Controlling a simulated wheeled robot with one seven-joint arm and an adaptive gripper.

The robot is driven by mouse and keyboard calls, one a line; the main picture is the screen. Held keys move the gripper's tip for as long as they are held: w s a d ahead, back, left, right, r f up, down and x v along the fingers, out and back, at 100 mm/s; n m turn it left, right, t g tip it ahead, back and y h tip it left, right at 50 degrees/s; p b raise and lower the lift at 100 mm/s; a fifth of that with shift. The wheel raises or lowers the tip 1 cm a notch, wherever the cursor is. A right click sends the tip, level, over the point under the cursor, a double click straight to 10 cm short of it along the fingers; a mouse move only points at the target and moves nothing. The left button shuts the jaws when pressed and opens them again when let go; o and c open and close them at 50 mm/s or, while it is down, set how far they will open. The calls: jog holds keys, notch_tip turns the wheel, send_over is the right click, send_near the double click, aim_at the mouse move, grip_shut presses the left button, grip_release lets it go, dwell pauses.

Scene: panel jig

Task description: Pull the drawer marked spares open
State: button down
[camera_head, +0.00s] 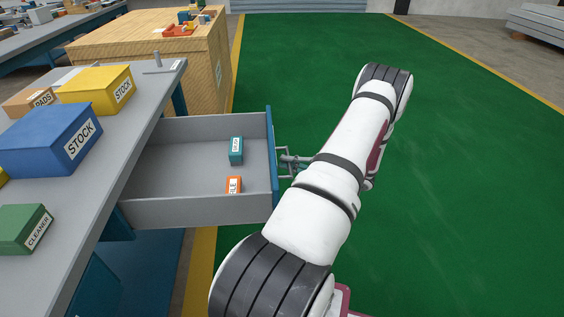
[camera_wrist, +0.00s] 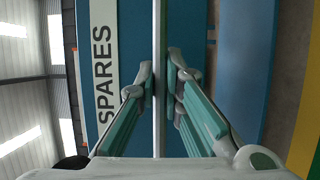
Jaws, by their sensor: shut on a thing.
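The spares drawer (camera_head: 190,210) stands far out from under the grey bench in the head view. Its blue front (camera_head: 270,180) faces right, toward my arm. In the wrist view the front carries a white label reading SPARES (camera_wrist: 103,60). My gripper (camera_wrist: 160,85) is shut on the drawer's bar handle (camera_wrist: 160,30), with one finger on each side of it. In the head view my gripper (camera_head: 287,162) is at the handle, partly hidden by my arm.
The grey bench top (camera_head: 120,150) holds yellow (camera_head: 97,90) and blue (camera_head: 50,138) STOCK boxes, a green CLEANER box (camera_head: 24,228) and an orange box (camera_head: 30,98). A wooden crate (camera_head: 150,45) stands behind the drawer. The green floor (camera_head: 460,180) to the right is clear.

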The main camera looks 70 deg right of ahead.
jog(key=shift+s+d, duration=0.1)
jog(key=shift+s, duration=0.05)
jog(key=c, duration=1.7)
grip_release()
jog(key=s, duration=1.2)
